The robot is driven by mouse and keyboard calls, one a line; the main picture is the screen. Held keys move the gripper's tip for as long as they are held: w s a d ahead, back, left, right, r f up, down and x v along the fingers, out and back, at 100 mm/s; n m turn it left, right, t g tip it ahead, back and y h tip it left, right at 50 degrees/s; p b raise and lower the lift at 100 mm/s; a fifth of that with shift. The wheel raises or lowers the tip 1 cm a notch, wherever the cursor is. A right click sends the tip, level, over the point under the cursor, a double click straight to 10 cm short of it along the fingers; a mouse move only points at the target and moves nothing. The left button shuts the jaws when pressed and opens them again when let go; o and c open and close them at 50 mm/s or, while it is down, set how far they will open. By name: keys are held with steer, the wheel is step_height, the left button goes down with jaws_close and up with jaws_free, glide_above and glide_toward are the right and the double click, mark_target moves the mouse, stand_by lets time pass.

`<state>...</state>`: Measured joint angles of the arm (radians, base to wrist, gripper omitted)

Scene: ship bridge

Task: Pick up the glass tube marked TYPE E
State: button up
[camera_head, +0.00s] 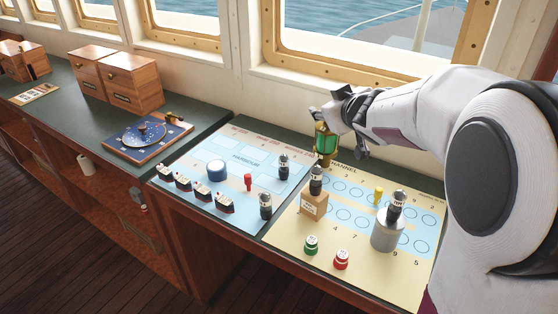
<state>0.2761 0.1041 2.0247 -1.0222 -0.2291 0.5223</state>
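Several dark glass tubes with pale bands stand on the two chart boards. One stands on a small wooden block (313,206), another on a grey metal cylinder (387,237). The tube on the block (316,181) and the tube on the cylinder (397,205) are upright. Two more tubes, a rear one (284,166) and a front one (265,206), stand on the blue board. Their markings are too small to read, so I cannot tell which is TYPE E. My gripper (348,132) hangs above the back of the yellow board, fingers apart, holding no tube.
A green lantern (326,143) stands close beside my gripper, near the window. The yellow board (373,278) carries a yellow peg (378,196), green buoy (311,245) and red buoy (341,259).

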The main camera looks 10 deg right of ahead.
steer(key=w+f+n+y, duration=0.2)
steer(key=w+f, duration=0.2)
steer(key=n+g+y, duration=0.3)
steer(key=g+y, duration=0.1)
steer(key=y, duration=0.3)
glide_toward(284, 169)
steer(key=w, duration=0.2)
steer(key=w+a, duration=0.1)
steer(key=w, duration=0.1)
steer(key=shift+f, duration=0.15)
steer(key=shift+s+a+f, duration=0.1)
steer(key=shift+s+f, duration=0.2)
steer(key=shift+f, duration=0.3)
steer(key=shift+x, duration=1.35)
steer(key=shift+w+a+f, duration=0.45)
steer(key=shift+f, duration=0.2)
steer(key=shift+w+a+f, duration=0.5)
steer(key=shift+f, duration=0.15)
steer(key=shift+w+a+f, duration=0.35)
steer(key=shift+w+a, duration=0.1)
steer(key=shift+w, duration=0.05)
